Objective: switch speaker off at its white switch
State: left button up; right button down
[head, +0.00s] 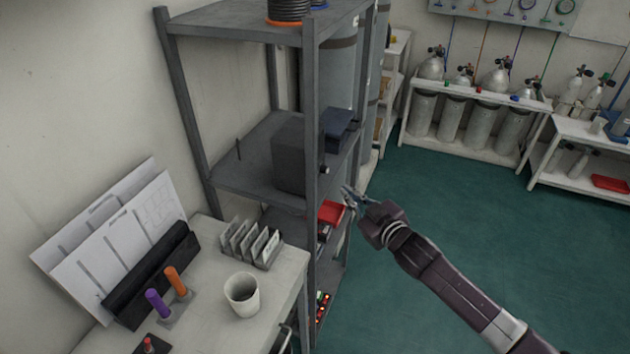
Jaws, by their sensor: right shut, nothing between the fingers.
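The speaker, a dark grey box (291,156), stands on the middle shelf of a grey metal rack. A small pale spot, which looks like its white switch (324,170), shows at its right side, partly behind the rack post. My right gripper (347,194) is shut and empty, in front of the rack, a little right of and below the pale spot. In the picture it is apart from the switch. The switch's position cannot be made out. My left gripper is not in view.
The rack's front post (312,120) stands close to the speaker. A dark blue box (337,124) sits beside it, a red bin (331,213) below. A white table (215,320) with a cup (242,294) is at lower left. The green floor (430,220) is clear at right.

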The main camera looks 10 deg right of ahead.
jog(key=w+a, duration=0.2)
jog(key=a, duration=0.1)
jog(key=w+a, duration=0.1)
jog(key=shift+w+a+r, duration=0.1)
jog(key=shift+a+r, duration=0.2)
jog(key=shift+r, duration=0.05)
jog(key=shift+a, duration=0.1)
dwell(1.1)
jog(key=shift+w+a, duration=0.25)
jog(key=shift+a, duration=0.05)
jog(key=shift+w+a+r, duration=0.1)
jog(key=shift+w+a, duration=0.05)
jog(key=shift+a, duration=0.1)
dwell(0.7)
jog(key=shift+d, duration=0.1)
jog(key=shift+s+d, duration=0.45)
jog(key=shift+d, duration=0.1)
jog(key=shift+d+p, duration=0.1)
jog(key=shift+p, duration=0.25)
